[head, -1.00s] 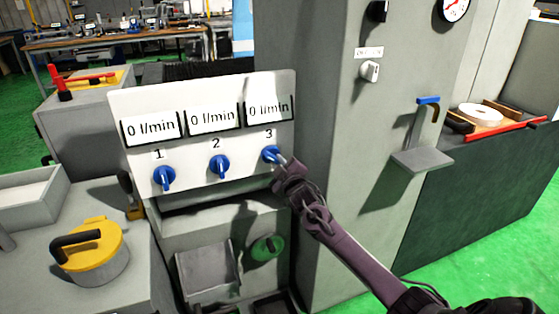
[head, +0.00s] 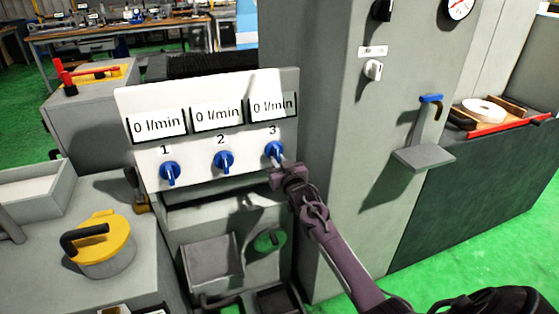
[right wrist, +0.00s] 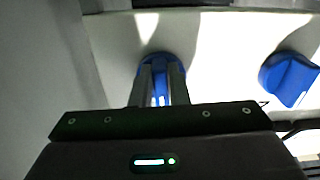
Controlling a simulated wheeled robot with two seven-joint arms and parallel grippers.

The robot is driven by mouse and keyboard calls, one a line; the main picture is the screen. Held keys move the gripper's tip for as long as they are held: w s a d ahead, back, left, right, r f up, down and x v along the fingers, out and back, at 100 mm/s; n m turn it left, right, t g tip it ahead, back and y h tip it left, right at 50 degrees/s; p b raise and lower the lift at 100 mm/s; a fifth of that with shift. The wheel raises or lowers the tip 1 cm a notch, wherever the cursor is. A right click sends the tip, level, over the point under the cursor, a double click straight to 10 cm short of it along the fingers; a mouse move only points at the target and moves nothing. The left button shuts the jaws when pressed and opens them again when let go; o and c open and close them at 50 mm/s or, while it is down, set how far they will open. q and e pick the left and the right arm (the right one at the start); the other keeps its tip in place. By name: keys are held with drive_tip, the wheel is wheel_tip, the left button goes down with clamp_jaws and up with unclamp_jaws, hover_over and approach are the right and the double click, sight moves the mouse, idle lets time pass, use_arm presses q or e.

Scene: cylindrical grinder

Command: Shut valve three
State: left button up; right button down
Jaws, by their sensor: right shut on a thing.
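The white valve panel (head: 205,167) carries three blue knobs numbered 1, 2 and 3, each under a display reading 0 l/min. The knob of valve three (head: 272,149) is at the panel's right end. My right gripper (head: 281,163) reaches it from the lower right and is shut on it. In the right wrist view the two fingers (right wrist: 159,88) close around the blue knob (right wrist: 158,60) and hide most of it. The knob of valve two (head: 223,161) and the knob of valve one (head: 169,172) stand free to the left. My left gripper is not in view.
A grey machine column (head: 325,130) rises just right of the panel. A small shelf (head: 424,158) with a blue-topped lever (head: 431,99) juts from it. A yellow-lidded pot (head: 103,236) stands at lower left. Below the panel is a green knob (head: 269,240).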

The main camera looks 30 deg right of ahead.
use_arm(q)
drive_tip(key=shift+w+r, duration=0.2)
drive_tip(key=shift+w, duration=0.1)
use_arm(e)
drive_tip(key=shift+a+f+m, duration=0.1)
drive_tip(key=shift+m, duration=0.2)
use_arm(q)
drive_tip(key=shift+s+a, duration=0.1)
use_arm(e)
drive_tip(key=c, duration=1.4)
unclamp_jaws()
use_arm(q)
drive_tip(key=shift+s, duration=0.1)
use_arm(e)
drive_tip(key=v, duration=0.7)
drive_tip(key=shift+s, duration=0.35)
